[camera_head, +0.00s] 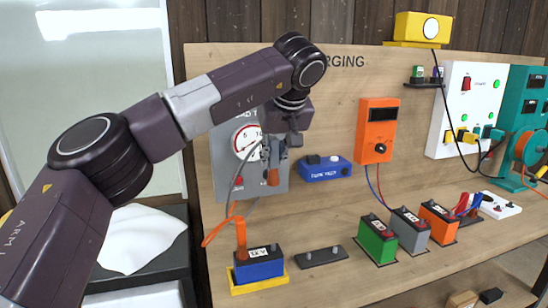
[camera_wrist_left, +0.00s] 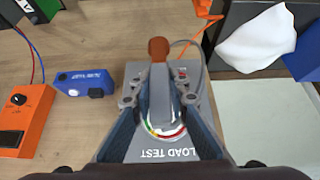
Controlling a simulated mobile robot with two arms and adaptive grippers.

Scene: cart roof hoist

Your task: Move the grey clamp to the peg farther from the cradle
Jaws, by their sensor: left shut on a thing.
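My left gripper (camera_head: 273,160) is shut on the grey clamp, in front of the load tester and above the bench. In the left wrist view the grey clamp (camera_wrist_left: 160,98) sits between the two fingers, its copper-orange end (camera_wrist_left: 158,48) sticking out beyond them. In the head view that end (camera_head: 272,177) points down. The yellow cradle (camera_head: 262,287) holds a blue battery (camera_head: 258,265), with an orange clamp (camera_head: 241,238) standing upright on it. A black plate with two short pegs (camera_head: 322,256) lies right of the cradle. My right gripper is out of view.
The grey load tester (camera_head: 222,165) with a round gauge stands behind the gripper. A blue box (camera_head: 327,170) is right of it. Green (camera_head: 378,240), grey (camera_head: 410,230) and orange (camera_head: 438,222) batteries stand farther right. Loose grey and orange cables hang left of the gripper.

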